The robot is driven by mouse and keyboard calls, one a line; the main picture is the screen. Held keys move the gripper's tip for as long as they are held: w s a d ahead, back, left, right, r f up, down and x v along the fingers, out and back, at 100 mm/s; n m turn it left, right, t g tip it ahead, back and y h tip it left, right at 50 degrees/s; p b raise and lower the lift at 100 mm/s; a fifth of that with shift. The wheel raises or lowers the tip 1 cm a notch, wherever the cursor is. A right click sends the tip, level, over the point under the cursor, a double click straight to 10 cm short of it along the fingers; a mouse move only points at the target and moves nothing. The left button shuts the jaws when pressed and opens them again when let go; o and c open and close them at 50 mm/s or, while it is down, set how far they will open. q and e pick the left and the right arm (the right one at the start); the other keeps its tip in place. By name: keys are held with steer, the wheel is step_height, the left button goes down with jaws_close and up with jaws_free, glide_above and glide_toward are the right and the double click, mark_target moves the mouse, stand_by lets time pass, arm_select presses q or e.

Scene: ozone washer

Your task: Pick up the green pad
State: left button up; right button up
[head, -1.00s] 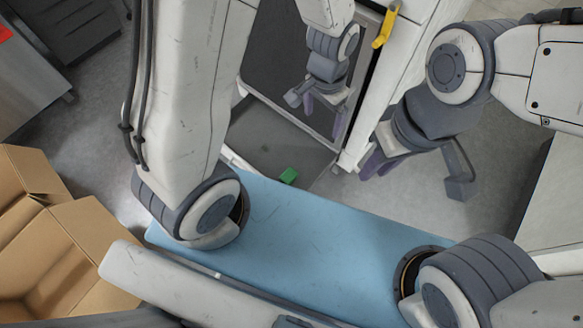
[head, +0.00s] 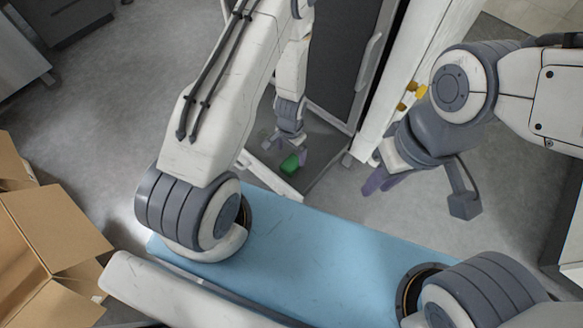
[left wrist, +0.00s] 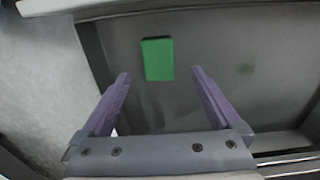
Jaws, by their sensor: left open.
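The green pad (head: 290,164) is a small block on the grey floor of the open machine. In the left wrist view the pad (left wrist: 158,59) lies just beyond the fingertips, between the lines of the two fingers. My left gripper (head: 298,151) is above and close to the pad, pointing down. Its purple fingers (left wrist: 161,73) are spread apart with nothing between them. My right gripper (head: 374,177) hangs to the right of the machine, away from the pad; its jaw opening is unclear.
The grey machine floor (head: 325,150) has raised edges around it. A tall dark door panel (head: 342,55) and white frame (head: 420,65) stand behind. An open cardboard box (head: 60,235) is at lower left. Bare floor (head: 90,110) lies at left.

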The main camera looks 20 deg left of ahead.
mark_target(291, 163)
arm_select(q)
step_height(291, 163, down, 2)
steer(key=shift+f+b, duration=0.1)
steer(key=shift+b, duration=0.2)
step_height(291, 163, down, 4)
steer(key=b, duration=0.3)
steer(key=shift+s+d, duration=0.1)
steer(key=shift+d, duration=0.05)
steer(key=shift+f+b, duration=0.3)
steer(key=shift+f, duration=0.2)
arm_select(e)
step_height(291, 163, down, 5)
steer(key=shift+r, duration=0.15)
arm_select(q)
steer(key=shift+r, duration=0.1)
